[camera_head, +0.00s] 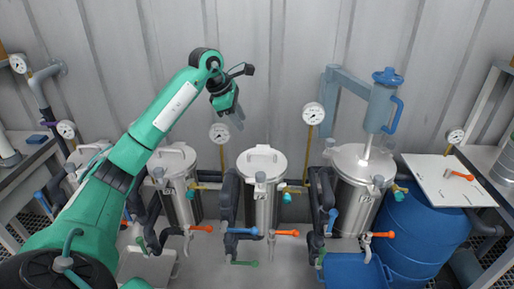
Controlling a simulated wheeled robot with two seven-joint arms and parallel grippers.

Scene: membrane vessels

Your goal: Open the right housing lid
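The right housing (349,208) is a steel vessel right of centre, with a round lid (350,160) seated on top. A blue cylinder (382,105) with a side handle stands above that lid, and a pale rod runs from it down to the lid. My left gripper (237,120) hangs in the air near the back wall, above and left of the middle housing (262,200) and well left of the right lid. Its fingers are small and seen edge-on, so I cannot tell whether they are open. No object shows in it. My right gripper is not in view.
Another steel housing (182,203) stands at left, partly near my arm. Pressure gauges (313,115) on yellow stems, dark pipes and orange-handled valves (383,235) surround the vessels. A blue barrel (415,235) with a white board (440,185) stands at right. The space before the wall is open.

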